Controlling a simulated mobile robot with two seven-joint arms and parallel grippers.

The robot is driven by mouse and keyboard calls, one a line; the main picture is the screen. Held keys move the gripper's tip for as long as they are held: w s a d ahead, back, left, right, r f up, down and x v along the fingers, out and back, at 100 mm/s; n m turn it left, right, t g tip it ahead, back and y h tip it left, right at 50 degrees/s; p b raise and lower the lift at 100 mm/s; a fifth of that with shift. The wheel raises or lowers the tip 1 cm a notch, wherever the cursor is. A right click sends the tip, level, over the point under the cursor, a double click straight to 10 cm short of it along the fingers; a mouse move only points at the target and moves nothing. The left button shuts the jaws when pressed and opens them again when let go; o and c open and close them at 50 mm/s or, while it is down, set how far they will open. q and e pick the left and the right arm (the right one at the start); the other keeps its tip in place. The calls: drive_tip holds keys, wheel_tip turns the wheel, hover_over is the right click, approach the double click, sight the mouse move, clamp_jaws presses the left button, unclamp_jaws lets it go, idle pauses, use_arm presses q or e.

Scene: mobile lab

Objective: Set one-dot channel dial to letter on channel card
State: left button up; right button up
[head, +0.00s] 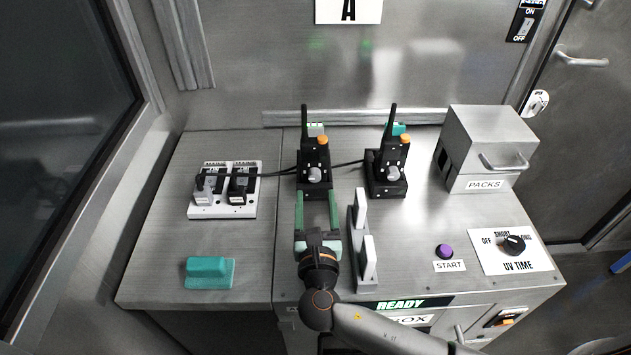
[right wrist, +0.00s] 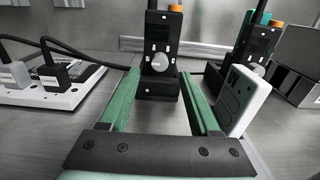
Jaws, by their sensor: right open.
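The channel card (head: 348,10) on the back wall shows the letter A. Two black radios with orange knobs and antennas stand upright in holders: the left radio (head: 322,156) and the right radio (head: 384,160). Each has a grey dial on its front, the left dial (head: 314,174) and the right dial (head: 393,174). I cannot make out which is the one-dot dial, or the dial settings. My right gripper (head: 316,196) is open and empty, its green fingers pointing at the left radio from the front. In the right wrist view the left radio's dial (right wrist: 160,60) sits between and beyond the fingertips. My left gripper is out of view.
An upright white-and-grey rack (head: 369,262) stands close right of my right gripper. A power strip (head: 222,208) with plugs and cables is at left, a teal block (head: 209,268) at front left. The PACKS box (head: 490,140), purple START button (head: 445,251) and UV TIME dial (head: 514,244) are at right.

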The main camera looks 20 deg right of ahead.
sight(315, 178)
drive_tip(key=x, duration=0.5)
drive_tip(key=shift+w, duration=0.15)
clamp_jaws()
idle(0.4)
